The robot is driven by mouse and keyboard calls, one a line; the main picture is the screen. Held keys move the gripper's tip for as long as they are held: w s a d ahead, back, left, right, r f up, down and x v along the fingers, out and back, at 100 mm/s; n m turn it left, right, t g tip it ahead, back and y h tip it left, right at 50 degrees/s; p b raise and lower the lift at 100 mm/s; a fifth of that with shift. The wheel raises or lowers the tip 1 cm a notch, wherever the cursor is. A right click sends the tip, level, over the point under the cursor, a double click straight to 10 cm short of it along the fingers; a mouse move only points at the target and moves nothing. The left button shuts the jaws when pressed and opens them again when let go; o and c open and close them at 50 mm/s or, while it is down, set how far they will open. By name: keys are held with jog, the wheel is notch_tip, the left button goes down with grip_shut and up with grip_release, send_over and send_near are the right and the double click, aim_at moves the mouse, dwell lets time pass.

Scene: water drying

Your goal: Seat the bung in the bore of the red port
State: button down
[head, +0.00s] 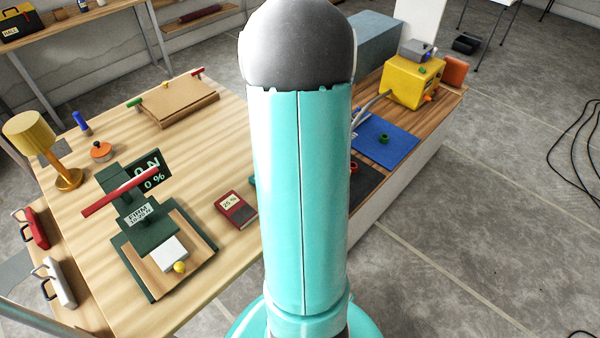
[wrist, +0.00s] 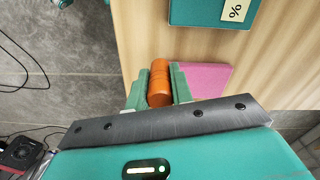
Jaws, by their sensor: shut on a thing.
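My gripper (wrist: 158,88) has green fingers and is shut on an orange cylinder, which looks like the bung (wrist: 160,72), in the wrist view. A groove or band runs around it. It is held above or beside a pink pad (wrist: 212,78) on a wood surface; I cannot tell the height. In the head view my arm hides the gripper and the bung. A red ring (head: 354,167), which may be the red port, sits on a dark mat partly behind my arm. Its bore is too small to make out. It does not show in the wrist view.
A green ring (head: 383,138) sits on a blue mat (head: 368,148) beside a yellow box (head: 414,82) on the right bench. The left table holds a green press (head: 128,205), a red-covered book (head: 236,208) and a lamp (head: 35,140). Grey floor lies right of the bench.

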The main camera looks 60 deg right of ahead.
jog(key=shift+w+a+f, duration=0.35)
jog(key=shift+w+f, duration=0.05)
jog(key=shift+f, duration=0.2)
jog(key=shift+w+f, duration=0.1)
jog(key=shift+f, duration=1.5)
jog(key=shift+f, duration=0.15)
jog(key=c, duration=1.2)
grip_release()
jog(key=shift+c, duration=0.2)
notch_tip(320, 180, up, 12)
jog(key=shift+f, duration=0.15)
jog(key=shift+o, duration=0.5)
jog(key=shift+r, duration=0.25)
